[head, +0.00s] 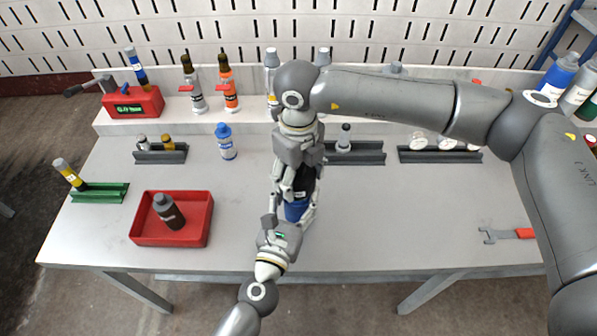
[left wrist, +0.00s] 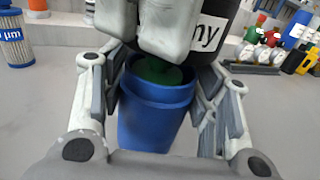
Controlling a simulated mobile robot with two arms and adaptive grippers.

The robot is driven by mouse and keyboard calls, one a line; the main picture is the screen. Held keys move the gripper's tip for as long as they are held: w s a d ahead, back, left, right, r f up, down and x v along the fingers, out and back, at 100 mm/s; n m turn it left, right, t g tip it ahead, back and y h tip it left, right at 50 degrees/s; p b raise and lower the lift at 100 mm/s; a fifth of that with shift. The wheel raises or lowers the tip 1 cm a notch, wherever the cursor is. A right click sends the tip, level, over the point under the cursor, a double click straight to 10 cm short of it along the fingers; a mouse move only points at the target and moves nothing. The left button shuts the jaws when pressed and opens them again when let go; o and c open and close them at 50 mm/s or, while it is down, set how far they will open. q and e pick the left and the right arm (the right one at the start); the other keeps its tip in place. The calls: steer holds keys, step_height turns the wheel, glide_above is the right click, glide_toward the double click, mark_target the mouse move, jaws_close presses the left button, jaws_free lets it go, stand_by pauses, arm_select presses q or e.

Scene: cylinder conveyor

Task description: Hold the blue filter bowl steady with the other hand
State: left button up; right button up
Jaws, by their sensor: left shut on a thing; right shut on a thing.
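The blue filter bowl (head: 296,210) stands near the middle of the table; it fills the middle of the left wrist view (left wrist: 155,120). My left gripper (head: 292,214) comes from the front and is shut on the bowl, one finger on each side. Just above the bowl is a black cylindrical part (head: 305,180) with a white label ending in "ny", seen in the left wrist view (left wrist: 212,50). My right gripper (head: 297,185) reaches down from above and is shut on this black part. Something green (left wrist: 155,72) shows inside the bowl's mouth. Whether the two parts touch is hidden.
A red tray (head: 140,232) with a dark bottle (head: 168,211) lies at left, beside a green rack (head: 100,192). A blue-white filter (head: 226,142) stands behind. Dark racks (head: 355,158) line the back. A wrench (head: 505,235) lies at right. The table right of the bowl is clear.

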steer(key=shift+f, duration=0.4)
steer(key=shift+r, duration=0.1)
steer(key=shift+r, duration=0.55)
steer(key=shift+f, duration=0.45)
stand_by(1.4)
steer(key=shift+r, duration=0.4)
steer(key=shift+f, duration=0.6)
stand_by(1.0)
steer(key=shift+r, duration=0.1)
steer(key=shift+r, duration=0.5)
